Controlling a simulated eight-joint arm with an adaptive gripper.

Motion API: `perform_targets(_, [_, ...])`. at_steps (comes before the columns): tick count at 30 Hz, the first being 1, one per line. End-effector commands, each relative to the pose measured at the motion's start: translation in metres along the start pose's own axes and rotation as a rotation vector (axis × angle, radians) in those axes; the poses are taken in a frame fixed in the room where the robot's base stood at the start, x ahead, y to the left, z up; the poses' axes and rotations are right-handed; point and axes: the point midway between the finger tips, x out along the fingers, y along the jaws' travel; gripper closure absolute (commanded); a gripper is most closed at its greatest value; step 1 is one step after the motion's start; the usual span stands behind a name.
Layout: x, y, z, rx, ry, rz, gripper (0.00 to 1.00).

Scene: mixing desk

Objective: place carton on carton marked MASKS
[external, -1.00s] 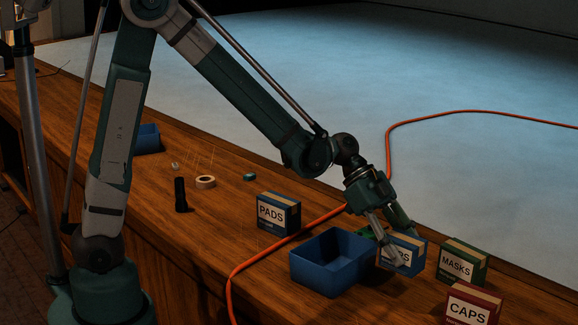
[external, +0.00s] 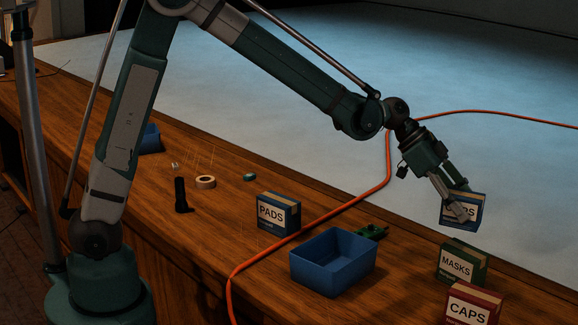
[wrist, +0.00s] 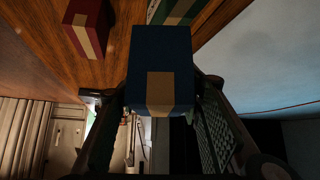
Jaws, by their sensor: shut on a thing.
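My gripper (external: 457,208) is shut on a blue carton (external: 470,210) with a white label that the fingers partly cover. It holds the carton in the air, above the green carton marked MASKS (external: 461,262), with a visible gap between them. The MASKS carton stands upright on the desk. In the wrist view the held blue carton (wrist: 160,60) fills the middle between the fingers. Part of the green carton (wrist: 180,12) shows behind it at the top edge.
A red carton marked CAPS (external: 472,304) stands just in front of the MASKS carton. An open blue bin (external: 318,275), a green item (external: 373,231) and a blue PADS carton (external: 279,214) stand to the left. An orange cable (external: 330,217) crosses the desk.

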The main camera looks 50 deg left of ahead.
Motion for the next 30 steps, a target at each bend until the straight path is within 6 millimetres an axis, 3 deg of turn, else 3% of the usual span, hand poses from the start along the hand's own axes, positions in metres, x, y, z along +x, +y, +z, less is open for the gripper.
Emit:
perform_targets(3, [-0.001, -0.013, -0.02, -0.02, 0.003, -0.023, 0.79])
perform_targets(10, [0.001, -0.022, -0.031, -0.037, 0.008, -0.039, 0.79])
perform_targets(20, [0.002, -0.022, -0.029, -0.037, 0.007, -0.038, 0.79])
perform_targets(30, [0.03, -0.022, -0.002, -0.036, 0.007, -0.038, 0.79])
